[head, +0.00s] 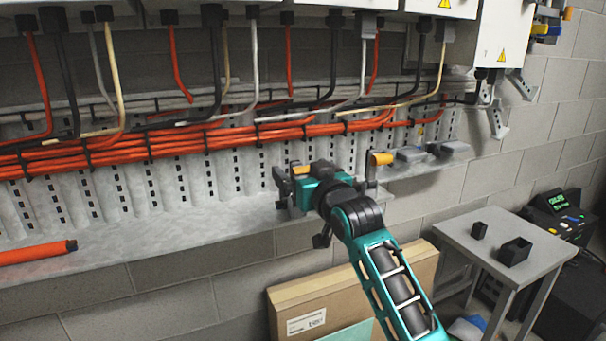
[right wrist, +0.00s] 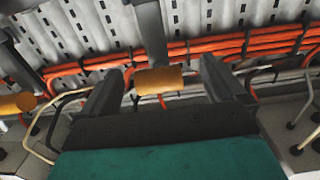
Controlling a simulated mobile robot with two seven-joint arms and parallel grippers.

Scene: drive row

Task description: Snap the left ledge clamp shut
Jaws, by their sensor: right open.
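The left ledge clamp has an orange-yellow handle (head: 302,169), which shows just behind my right gripper (head: 284,190) at the ledge's front. In the right wrist view this handle (right wrist: 158,80) lies across the space between the two dark fingers, on a grey bar. My right gripper is open, with a finger on each side of the handle and no clear grip on it. The clamp's jaw and base are hidden by the gripper. A second clamp with an orange handle (head: 381,158) stands to the right; it shows at the left in the right wrist view (right wrist: 14,104).
The grey ledge (head: 150,232) runs along the block wall, with an orange tube (head: 35,252) at its left. Orange cables (head: 180,143) and hanging wires are behind. A cardboard box (head: 350,290) leans below. A small table (head: 500,235) with black bins stands at right.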

